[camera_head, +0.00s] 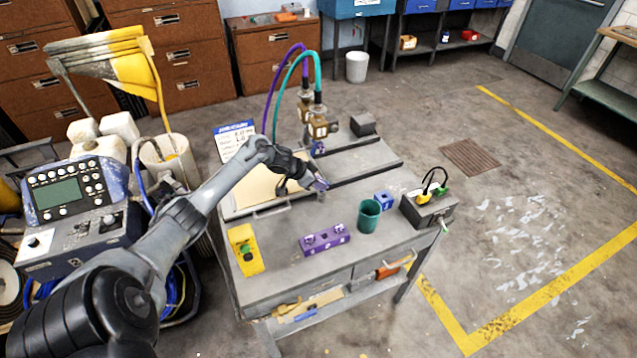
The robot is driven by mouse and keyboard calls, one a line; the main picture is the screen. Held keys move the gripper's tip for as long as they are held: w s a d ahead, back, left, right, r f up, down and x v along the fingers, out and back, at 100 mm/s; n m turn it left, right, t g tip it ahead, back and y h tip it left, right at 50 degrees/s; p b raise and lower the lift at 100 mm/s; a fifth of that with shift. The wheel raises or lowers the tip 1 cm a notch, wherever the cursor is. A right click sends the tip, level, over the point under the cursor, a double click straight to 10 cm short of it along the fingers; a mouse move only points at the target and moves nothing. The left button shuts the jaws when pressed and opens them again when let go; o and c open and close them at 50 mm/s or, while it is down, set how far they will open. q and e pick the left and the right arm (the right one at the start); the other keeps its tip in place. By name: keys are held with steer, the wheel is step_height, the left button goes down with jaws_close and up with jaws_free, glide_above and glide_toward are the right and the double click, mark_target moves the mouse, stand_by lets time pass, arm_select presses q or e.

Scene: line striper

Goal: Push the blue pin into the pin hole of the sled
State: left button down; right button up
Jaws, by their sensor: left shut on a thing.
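My left gripper (318,184) reaches in over the middle of the workbench. It is shut on a small blue-purple piece at its fingertips, too small here to tell whether it is the blue pin. Behind the gripper, brass-coloured blocks (318,127) with a purple and a teal hose stand by a grey rail, with a small blue part (318,148) below them. These may belong to the sled; I cannot make out its pin hole. The gripper appears apart from them. My right gripper is not in view.
A control panel (70,200) is at left. The bench's front middle has free room.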

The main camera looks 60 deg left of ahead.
arm_select(q)
steer(key=shift+f, duration=0.1)
stand_by(0.3)
steer(key=c, duration=1.5)
jaws_free()
steer(key=shift+f, duration=0.1)
steer(key=shift+c, duration=0.2)
steer(key=o, duration=0.5)
steer(key=shift+o, duration=0.4)
steer(key=shift+o, duration=1.3)
